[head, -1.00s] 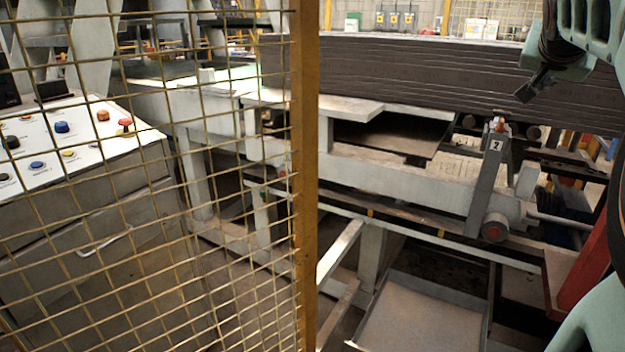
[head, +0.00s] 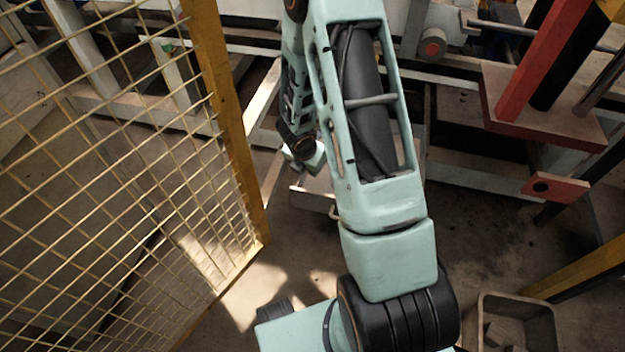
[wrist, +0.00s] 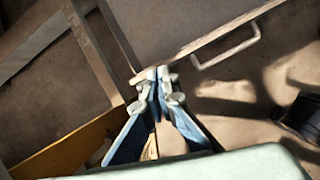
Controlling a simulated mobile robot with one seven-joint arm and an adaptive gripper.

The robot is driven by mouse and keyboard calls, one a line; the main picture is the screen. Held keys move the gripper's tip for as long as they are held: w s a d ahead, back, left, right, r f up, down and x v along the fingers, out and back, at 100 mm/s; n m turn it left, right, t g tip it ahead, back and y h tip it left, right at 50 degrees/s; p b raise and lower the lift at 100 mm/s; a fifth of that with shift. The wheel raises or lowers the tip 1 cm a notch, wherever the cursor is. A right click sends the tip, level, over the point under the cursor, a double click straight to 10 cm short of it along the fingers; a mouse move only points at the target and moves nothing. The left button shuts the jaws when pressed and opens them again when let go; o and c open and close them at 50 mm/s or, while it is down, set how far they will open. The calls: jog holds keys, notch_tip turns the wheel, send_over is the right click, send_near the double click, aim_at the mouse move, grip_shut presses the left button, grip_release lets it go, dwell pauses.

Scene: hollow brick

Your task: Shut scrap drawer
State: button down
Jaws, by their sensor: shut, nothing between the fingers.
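The scrap drawer (wrist: 190,22) is a shallow grey-brown tray with a thin pale front edge. It stands open at the top of the wrist view. Its pale bar handle (wrist: 226,52) sticks out from the front, right of my gripper. In the head view a small part of the drawer front (head: 308,198) shows low beside my arm; my arm hides most of the rest. My gripper (wrist: 157,76) is shut and empty, with its tips close to the left end of the drawer front. I cannot tell whether they touch it.
A yellow-framed mesh fence (head: 232,130) stands close on the left. A red post and plate (head: 545,110) stand on the right. An open metal bin (head: 515,318) is on the floor at lower right. Bare floor (head: 490,235) lies between them.

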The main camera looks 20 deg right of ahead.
jog(key=s+a+f+n+g+y, duration=0.1)
jog(key=s+a+f+n, duration=0.25)
jog(key=f, duration=0.25)
jog(key=w+d+f+b, duration=0.2)
jog(key=w+f+b, duration=0.1)
jog(key=f, duration=0.5)
jog(key=shift+w+d+f, duration=0.3)
jog(key=shift+w+d, duration=0.05)
jog(key=shift+w, duration=0.45)
jog(key=shift+w, duration=0.1)
